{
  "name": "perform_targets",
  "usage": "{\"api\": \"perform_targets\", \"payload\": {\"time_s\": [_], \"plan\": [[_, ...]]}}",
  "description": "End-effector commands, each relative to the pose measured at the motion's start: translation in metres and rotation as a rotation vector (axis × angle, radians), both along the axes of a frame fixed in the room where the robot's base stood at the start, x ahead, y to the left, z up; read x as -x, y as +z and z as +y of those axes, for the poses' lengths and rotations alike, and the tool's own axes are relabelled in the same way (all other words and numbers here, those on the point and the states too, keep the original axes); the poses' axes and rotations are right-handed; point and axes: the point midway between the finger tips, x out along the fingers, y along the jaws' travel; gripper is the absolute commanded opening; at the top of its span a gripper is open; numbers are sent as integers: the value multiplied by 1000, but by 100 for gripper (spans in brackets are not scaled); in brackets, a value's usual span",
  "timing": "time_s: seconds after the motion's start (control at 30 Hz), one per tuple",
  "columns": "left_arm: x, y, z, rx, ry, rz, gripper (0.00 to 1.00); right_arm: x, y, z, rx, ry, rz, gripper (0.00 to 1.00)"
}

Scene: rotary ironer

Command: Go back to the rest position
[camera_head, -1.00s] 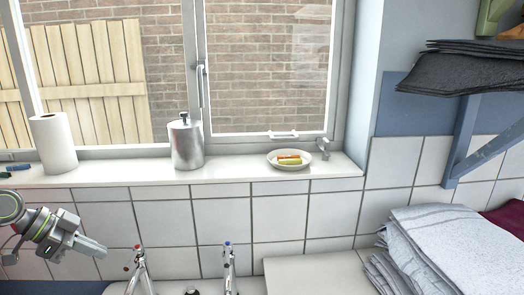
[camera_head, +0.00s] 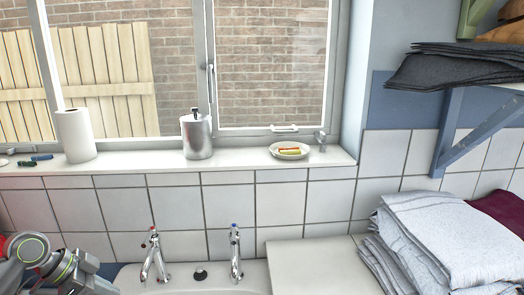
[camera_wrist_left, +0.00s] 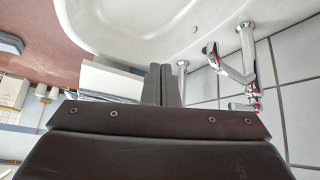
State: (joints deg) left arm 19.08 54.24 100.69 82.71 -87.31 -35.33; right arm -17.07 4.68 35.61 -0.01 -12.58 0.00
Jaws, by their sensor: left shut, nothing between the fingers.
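In the head view my left gripper (camera_head: 92,284) is low in the left corner, with its fingertips near the bottom edge. It is beside the left end of the sink (camera_head: 235,277). In the left wrist view my left gripper (camera_wrist_left: 161,84) has its two dark fingers pressed together, with nothing between them. The white basin (camera_wrist_left: 130,30) curves across the top of that view, and the chrome taps (camera_wrist_left: 232,70) are to the right of the fingers, apart from them. My right gripper is not in view.
Two taps (camera_head: 154,256) rise at the sink's back. Folded grey towels (camera_head: 440,240) lie on the right. The sill holds a paper roll (camera_head: 76,136), a metal canister (camera_head: 196,137) and a dish (camera_head: 290,150). A bracketed shelf (camera_head: 470,135) juts out at upper right.

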Motion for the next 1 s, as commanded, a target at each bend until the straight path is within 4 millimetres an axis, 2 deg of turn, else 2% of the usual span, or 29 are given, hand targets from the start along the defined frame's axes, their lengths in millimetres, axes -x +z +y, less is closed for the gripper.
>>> {"api": "perform_targets", "payload": {"time_s": [0.03,0.17,0.27,0.4,0.5,0.6,0.7,1.0], "plan": [[7,-16,-5,-9,9,18,0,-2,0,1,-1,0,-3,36],[26,-54,-17,-44,53,58,0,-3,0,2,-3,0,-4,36],[48,-89,-29,-76,103,91,0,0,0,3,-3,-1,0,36],[95,-140,-51,-124,225,136,0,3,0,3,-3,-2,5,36],[129,-164,-64,-157,341,156,0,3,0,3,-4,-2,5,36],[164,-179,-72,-186,474,171,0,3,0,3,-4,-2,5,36],[193,-185,-75,-212,605,179,0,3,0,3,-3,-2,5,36],[256,-179,-70,-278,922,192,0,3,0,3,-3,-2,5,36]]}}
